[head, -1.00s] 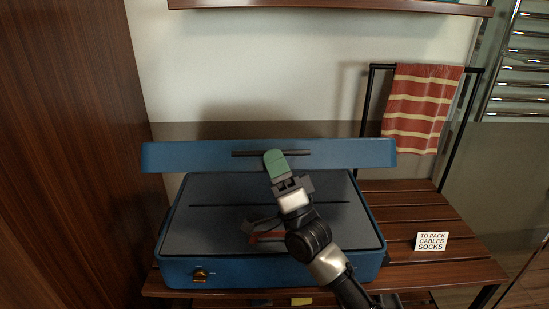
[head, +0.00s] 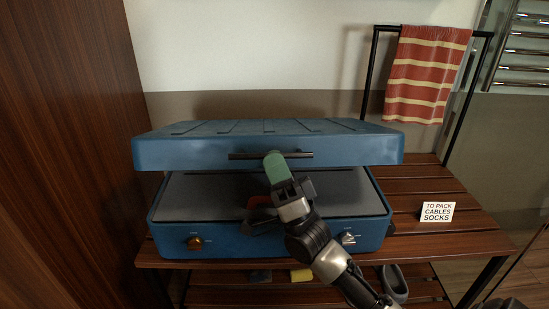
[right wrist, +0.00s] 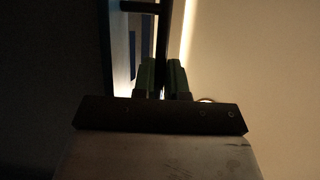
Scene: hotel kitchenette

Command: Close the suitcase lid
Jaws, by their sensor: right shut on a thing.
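The blue suitcase (head: 270,240) stands on a slatted wooden bench. Its lid (head: 180,153) is partly lowered over the base, with its ribbed top showing and a gap left at the front. A dark handle bar (head: 240,156) runs along the lid's front edge. My right gripper (head: 272,160), with green fingertips, is shut on this handle. In the right wrist view the green fingers (right wrist: 161,78) close around a dark bar. A brass latch (head: 195,242) and a silver latch (head: 348,238) sit on the base front. Dark contents and something red show inside. My left gripper is not in view.
The bench (head: 420,235) has free slats right of the suitcase, with a small sign (head: 437,212). A striped towel (head: 428,75) hangs on a black rail behind. Shoes (head: 393,283) and a yellow item (head: 301,275) lie below. A wooden panel (head: 60,150) stands left.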

